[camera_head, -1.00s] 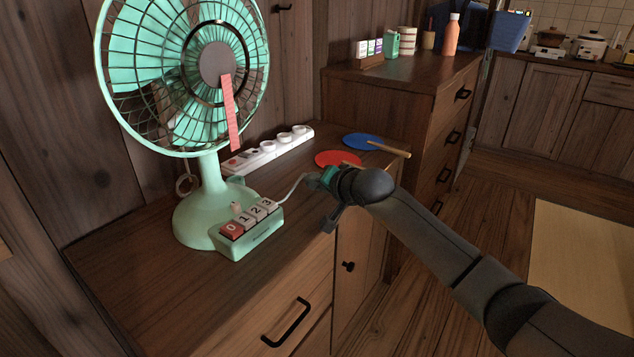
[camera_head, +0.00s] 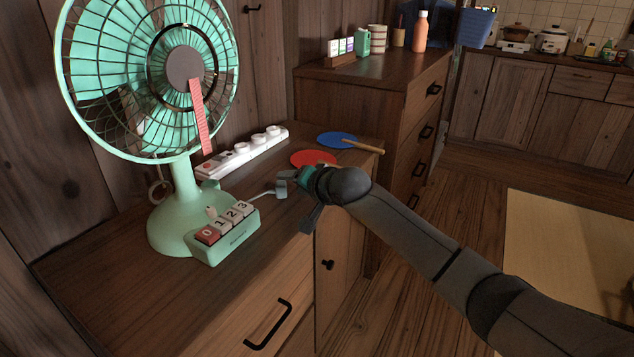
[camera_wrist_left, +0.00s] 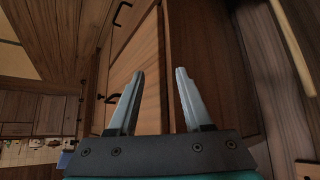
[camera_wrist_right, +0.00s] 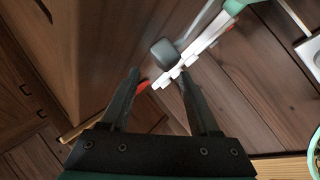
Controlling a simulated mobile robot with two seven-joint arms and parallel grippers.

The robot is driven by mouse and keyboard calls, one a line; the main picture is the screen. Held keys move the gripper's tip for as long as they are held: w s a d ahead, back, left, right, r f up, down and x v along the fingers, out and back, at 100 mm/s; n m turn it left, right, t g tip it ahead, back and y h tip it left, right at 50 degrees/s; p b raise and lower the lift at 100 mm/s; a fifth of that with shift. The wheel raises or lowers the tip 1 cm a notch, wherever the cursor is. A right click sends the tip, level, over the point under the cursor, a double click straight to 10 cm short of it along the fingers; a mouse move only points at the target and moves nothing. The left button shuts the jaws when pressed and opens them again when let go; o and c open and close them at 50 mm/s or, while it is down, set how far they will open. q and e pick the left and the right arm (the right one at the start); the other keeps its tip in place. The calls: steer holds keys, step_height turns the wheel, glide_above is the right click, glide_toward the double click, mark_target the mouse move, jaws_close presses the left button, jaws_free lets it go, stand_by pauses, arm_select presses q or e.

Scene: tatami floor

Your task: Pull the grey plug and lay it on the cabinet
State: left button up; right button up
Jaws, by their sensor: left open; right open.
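The grey plug (camera_head: 282,188) is out of the strip, near the front edge of the wooden cabinet top (camera_head: 120,262), on its white cord. It seems to rest on the top, but contact is unclear. My right gripper (camera_head: 302,199) is just right of the plug in the head view. In the right wrist view it (camera_wrist_right: 158,74) is open and empty, with the plug (camera_wrist_right: 164,52) just beyond its fingertips. My left gripper (camera_wrist_left: 159,74) is open and empty in the left wrist view, before wooden drawer fronts; it is outside the head view.
The green fan (camera_head: 180,235) stands at the left on the cabinet. The white power strip (camera_head: 243,152) lies behind, beside a blue hand fan (camera_head: 336,139) and a red one (camera_head: 312,158). A taller cabinet (camera_head: 385,85) stands behind right. The cabinet's front left top is bare.

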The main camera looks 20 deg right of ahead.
arm_select(q)
steer(key=s+a+g+y+p, duration=0.2)
steer(key=s+a+g, duration=0.1)
steer(key=s+a, duration=0.1)
arm_select(e)
steer(key=v, duration=0.4)
steer(key=shift+s+r, duration=0.25)
steer(key=shift+s, duration=0.1)
arm_select(q)
step_height(320, 180, down, 6)
steer(key=g+p, duration=0.1)
steer(key=p, duration=0.2)
steer(key=shift+n, duration=0.3)
arm_select(e)
steer(key=v, duration=0.9)
steer(key=shift+s+r, duration=0.25)
arm_select(q)
steer(key=shift+w+d, duration=0.1)
